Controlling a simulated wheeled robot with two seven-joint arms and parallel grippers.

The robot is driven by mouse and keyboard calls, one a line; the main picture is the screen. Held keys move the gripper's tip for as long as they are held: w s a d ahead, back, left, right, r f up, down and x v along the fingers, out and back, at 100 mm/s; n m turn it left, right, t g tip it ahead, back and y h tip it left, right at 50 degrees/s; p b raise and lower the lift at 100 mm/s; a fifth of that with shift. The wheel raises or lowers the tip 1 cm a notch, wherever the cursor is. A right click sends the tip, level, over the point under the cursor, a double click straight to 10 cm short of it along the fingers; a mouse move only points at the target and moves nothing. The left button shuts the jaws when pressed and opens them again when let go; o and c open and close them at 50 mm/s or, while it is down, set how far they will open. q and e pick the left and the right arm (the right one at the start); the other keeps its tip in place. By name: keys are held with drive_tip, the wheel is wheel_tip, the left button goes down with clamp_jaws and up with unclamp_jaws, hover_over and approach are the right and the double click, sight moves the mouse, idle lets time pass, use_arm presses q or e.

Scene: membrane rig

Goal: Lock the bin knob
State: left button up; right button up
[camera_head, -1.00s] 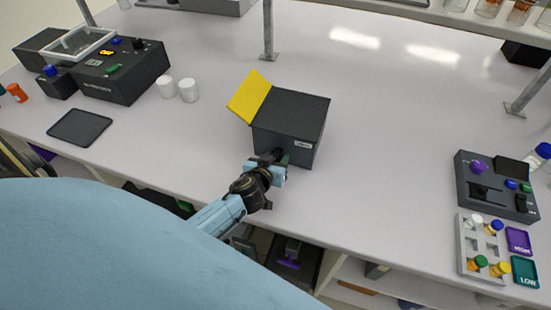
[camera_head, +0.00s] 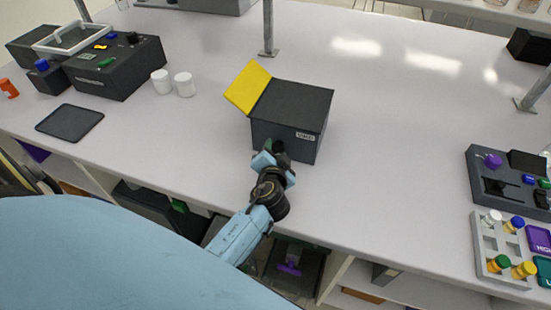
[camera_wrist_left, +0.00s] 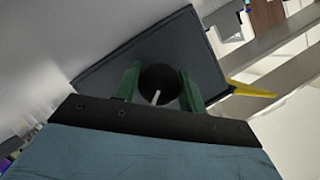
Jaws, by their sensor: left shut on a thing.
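The dark grey bin (camera_head: 295,112) stands on the table in the head view, with its yellow flap (camera_head: 248,88) tilted up at its left side and a white label on its front. My left gripper (camera_head: 277,148) is at the bin's front face, below the flap side. In the left wrist view, the green fingers of my left gripper (camera_wrist_left: 158,88) are on either side of a round black knob (camera_wrist_left: 160,80) with a pale pointer line. They are shut on the knob. The bin's face (camera_wrist_left: 205,55) fills the background there. My right gripper is not in view.
A black device (camera_head: 115,68) and two white jars (camera_head: 172,83) stand at the left, near a dark flat pad (camera_head: 70,122). At the right are a control box (camera_head: 510,180) and a grey rack (camera_head: 490,245) with several capped vials. The table around the bin is mostly clear.

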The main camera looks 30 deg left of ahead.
use_arm(q)
drive_tip(key=m+y+b, duration=0.1)
drive_tip(key=m+b, duration=0.2)
drive_tip(key=b, duration=0.1)
drive_tip(key=shift+f+y, duration=0.2)
drive_tip(key=shift+y, duration=0.2)
drive_tip(key=shift+r+m+t+y+b, duration=0.2)
drive_tip(key=shift+m+t+y+b, duration=0.35)
drive_tip(key=shift+m+b, duration=0.65)
drive_tip(key=o, duration=1)
drive_tip(key=b+v, duration=0.1)
drive_tip(key=v, duration=1.2)
drive_tip(key=shift+s+d+r+b, duration=0.1)
drive_tip(key=shift+s+b, duration=0.05)
drive_tip(key=shift+b, duration=0.2)
drive_tip(key=shift+s, duration=0.1)
